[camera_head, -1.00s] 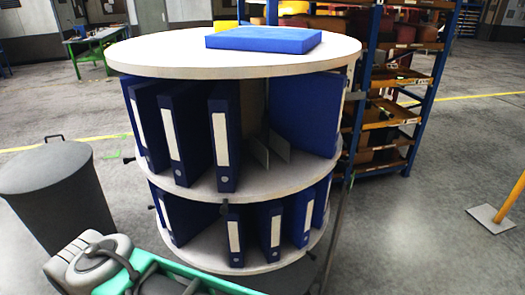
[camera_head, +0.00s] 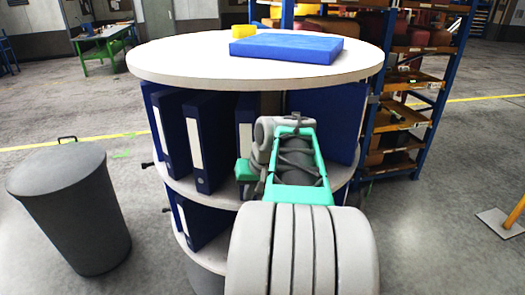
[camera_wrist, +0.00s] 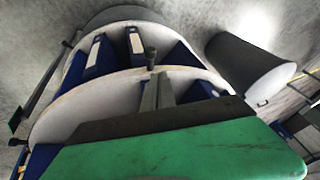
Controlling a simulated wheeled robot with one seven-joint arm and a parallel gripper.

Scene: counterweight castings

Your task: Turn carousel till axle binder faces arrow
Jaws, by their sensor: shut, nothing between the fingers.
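The carousel (camera_head: 150,68) is a round white unit with a flat top and lower shelves of blue binders. Upright blue binders (camera_head: 203,140) with white spine labels stand on its upper shelf, and more stand below. I cannot read the labels, so I cannot tell which is the axle binder. I see no arrow. My arm covers the carousel's front right. My gripper (camera_wrist: 155,88) shows as thin grey fingers close together in the wrist view, empty, over the carousel's pale shelf (camera_wrist: 195,84). Its tips are hidden in the head view. I cannot tell whether it touches the carousel.
A blue flat box (camera_head: 287,48) lies on the carousel's top. A grey bin (camera_head: 72,205) stands on the floor at left. Small dark knobs (camera_head: 148,165) stick out at the shelf edges. A blue-framed rack (camera_head: 425,110) stands behind at right. Floor at right is open.

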